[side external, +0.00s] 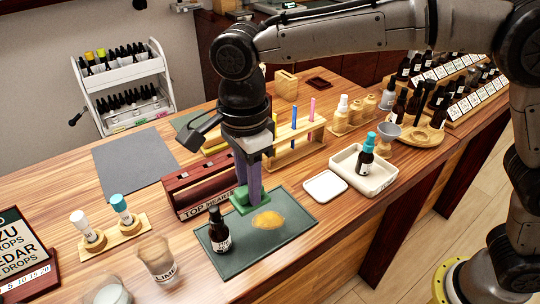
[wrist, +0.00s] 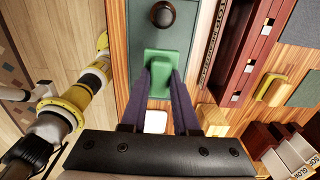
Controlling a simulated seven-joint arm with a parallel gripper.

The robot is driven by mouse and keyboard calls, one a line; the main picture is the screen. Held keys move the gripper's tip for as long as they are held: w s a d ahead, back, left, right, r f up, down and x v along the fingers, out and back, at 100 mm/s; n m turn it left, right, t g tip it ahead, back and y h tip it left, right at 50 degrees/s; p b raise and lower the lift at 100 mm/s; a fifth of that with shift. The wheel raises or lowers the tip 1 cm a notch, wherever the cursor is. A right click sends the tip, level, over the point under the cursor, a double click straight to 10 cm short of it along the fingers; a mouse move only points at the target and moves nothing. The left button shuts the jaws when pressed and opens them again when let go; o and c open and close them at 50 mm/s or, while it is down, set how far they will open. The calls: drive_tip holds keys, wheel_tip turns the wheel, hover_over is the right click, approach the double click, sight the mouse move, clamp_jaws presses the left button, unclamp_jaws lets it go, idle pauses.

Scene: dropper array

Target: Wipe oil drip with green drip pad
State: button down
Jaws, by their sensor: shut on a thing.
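My gripper (side external: 246,192) points down and is shut on the green drip pad (side external: 242,206), at the back edge of the dark green mat (side external: 283,240). In the wrist view the green drip pad (wrist: 158,66) sits between the fingertips of my gripper (wrist: 159,76). The yellow-orange oil drip (side external: 268,220) lies on the mat, just right of and in front of the pad. I cannot tell whether the pad touches the mat. The oil does not show in the wrist view.
A dark dropper bottle (side external: 219,232) stands on the mat, left of the oil; its top shows in the wrist view (wrist: 161,14). A white square dish (side external: 325,186) and a tray with a bottle (side external: 348,178) are to the right.

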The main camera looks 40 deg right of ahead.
drive_tip(key=shift+s+f, duration=0.1)
drive_tip(key=shift+f, duration=3.65)
drive_tip(key=shift+d+f, duration=0.25)
drive_tip(key=shift+d, duration=3.2)
drive_tip(key=shift+a, duration=3.55)
drive_tip(key=shift+r, duration=4.05)
